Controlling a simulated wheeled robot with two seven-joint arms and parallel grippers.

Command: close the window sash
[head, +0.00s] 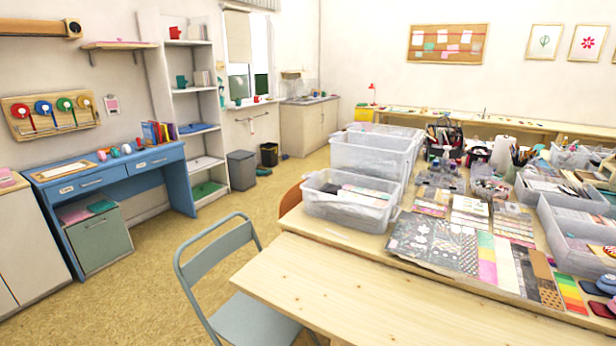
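The window (240,84) is in the back wall, left of centre and far off, just right of the tall white shelf. A beige blind (238,38) hangs over its upper left part. The lower panes look bright, with dark green showing behind them. The window is too small and overexposed to tell which part is the sash or how far it stands open. Neither of my grippers is in view.
A wooden table (330,290) with clear bins (370,155) and papers fills the right. A grey-blue folding chair (222,270) stands at its left. A blue desk (125,180) lines the left wall. Grey (241,170) and black bins (269,154) stand below the window. The yellowish floor (150,280) between is open.

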